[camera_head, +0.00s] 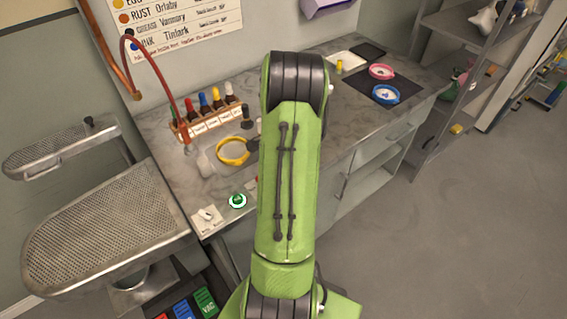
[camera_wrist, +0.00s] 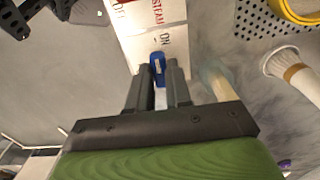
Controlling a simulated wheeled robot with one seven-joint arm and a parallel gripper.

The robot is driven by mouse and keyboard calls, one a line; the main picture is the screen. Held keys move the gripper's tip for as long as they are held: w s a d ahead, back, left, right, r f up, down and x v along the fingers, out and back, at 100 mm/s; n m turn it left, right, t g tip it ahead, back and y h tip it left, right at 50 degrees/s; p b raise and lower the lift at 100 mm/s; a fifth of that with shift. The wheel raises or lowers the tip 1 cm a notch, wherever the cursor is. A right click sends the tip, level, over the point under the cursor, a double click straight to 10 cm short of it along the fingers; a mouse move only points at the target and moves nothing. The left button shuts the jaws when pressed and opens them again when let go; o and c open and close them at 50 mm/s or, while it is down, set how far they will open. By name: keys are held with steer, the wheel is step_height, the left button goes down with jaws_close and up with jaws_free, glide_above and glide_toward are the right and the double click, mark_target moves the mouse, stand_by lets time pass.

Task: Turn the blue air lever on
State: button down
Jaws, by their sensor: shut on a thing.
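In the wrist view, the blue air lever (camera_wrist: 157,66) stands out from a white labelled panel (camera_wrist: 150,30). My gripper (camera_wrist: 158,72) has its two dark fingers on either side of the lever, shut on it. The word ON is printed beside the lever, and red lettering reading STEAM is further up the panel. The lower part of the lever is partly hidden between the fingers. In the head view my green arm covers the middle of the picture and hides both the gripper and the lever.
A yellow hoop (camera_head: 232,151) and a rack of several bottles (camera_head: 208,121) stand on the grey worktop. A green button (camera_head: 237,200) is at its front edge. Perforated metal boards (camera_head: 110,220) are at left. In the wrist view, a white-bristled brush (camera_wrist: 280,62) is right of my gripper.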

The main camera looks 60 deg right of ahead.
steer(key=c, duration=1)
jaws_free()
steer(key=shift+c, duration=0.2)
steer(key=shift+r, duration=0.1)
step_height(320, 180, up, 16)
steer(key=p, duration=0.3)
steer(key=shift+f, duration=0.2)
steer(key=w+a+r+n+t+h, duration=0.1)
steer(key=w+a+r+n, duration=0.15)
steer(key=a, duration=0.35)
steer(key=w+a+r+n, duration=0.2)
steer(key=a+r+n, duration=0.15)
steer(key=a, duration=0.25)
steer(key=w+a+r+n+t+h, duration=0.1)
steer(key=w+a+r+n, duration=0.1)
steer(key=w+a+n, duration=0.3)
steer(key=s+a+n+t, duration=0.1)
steer(key=s+a+n, duration=0.2)
steer(key=a, duration=0.3)
steer(key=s+a+n+t+y, duration=0.1)
steer(key=s+a+n, duration=0.3)
steer(key=a, duration=0.3)
steer(key=s+a+n+t+y, duration=0.1)
steer(key=s+a+n, duration=0.2)
steer(key=a+n, duration=0.2)
steer(key=shift+s+a+r+n+t, duration=0.25)
steer(key=shift+a+r+n+t, duration=0.1)
steer(key=shift+a, duration=0.5)
